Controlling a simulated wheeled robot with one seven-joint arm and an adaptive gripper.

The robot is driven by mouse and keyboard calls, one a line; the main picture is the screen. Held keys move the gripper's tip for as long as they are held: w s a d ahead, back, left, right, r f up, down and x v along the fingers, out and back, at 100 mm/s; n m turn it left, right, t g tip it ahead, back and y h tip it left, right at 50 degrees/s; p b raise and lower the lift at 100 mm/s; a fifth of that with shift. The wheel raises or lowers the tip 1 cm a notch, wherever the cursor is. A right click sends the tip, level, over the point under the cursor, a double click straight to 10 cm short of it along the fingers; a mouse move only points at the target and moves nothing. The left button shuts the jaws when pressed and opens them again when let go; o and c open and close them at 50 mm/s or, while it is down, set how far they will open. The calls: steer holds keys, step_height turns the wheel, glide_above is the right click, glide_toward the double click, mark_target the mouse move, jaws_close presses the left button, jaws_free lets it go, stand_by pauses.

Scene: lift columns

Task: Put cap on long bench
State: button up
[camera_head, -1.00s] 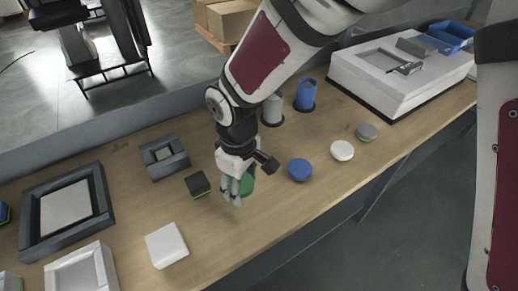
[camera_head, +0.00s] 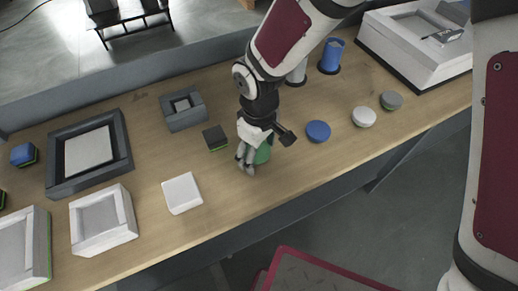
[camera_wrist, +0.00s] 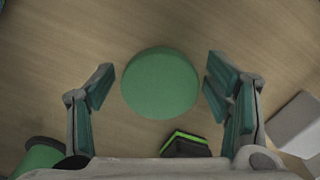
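A round green cap (camera_head: 263,154) lies on the long wooden bench (camera_head: 225,235), partly hidden behind my gripper (camera_head: 250,160) in the head view. In the wrist view the green cap (camera_wrist: 160,83) sits between the two fingers of my gripper (camera_wrist: 159,80), with a gap on each side. The fingers are open and do not appear to touch it. A blue cap (camera_head: 318,131), a white cap (camera_head: 364,116) and a grey cap (camera_head: 391,100) lie in a row to the right of it.
A dark block with a green edge (camera_head: 215,138) is close left of my gripper. A white square block (camera_head: 182,193) and several frames and trays fill the left end. A blue cylinder (camera_head: 331,56) and a large white box (camera_head: 418,48) stand at the back right.

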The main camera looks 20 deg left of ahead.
mark_target(261, 151)
steer(key=shift+r, duration=0.1)
step_height(261, 151, up, 12)
stand_by(0.6)
steer(key=shift+r, duration=0.1)
steer(key=w+d+r+m+t, duration=0.1)
steer(key=d+r+m, duration=0.4)
steer(key=d, duration=0.5)
steer(key=w+d+r+m+t, duration=0.1)
steer(key=d+r+m, duration=0.1)
steer(key=d+r, duration=0.65)
steer(key=s+d+m+t, duration=0.1)
steer(key=s+d+m, duration=0.3)
steer(key=d, duration=0.4)
steer(key=s+d+r+m+t, duration=0.1)
steer(key=s+d+m, duration=0.3)
steer(key=s+d, duration=0.2)
steer(key=shift+s+d, duration=0.3)
steer(key=shift+d, duration=0.65)
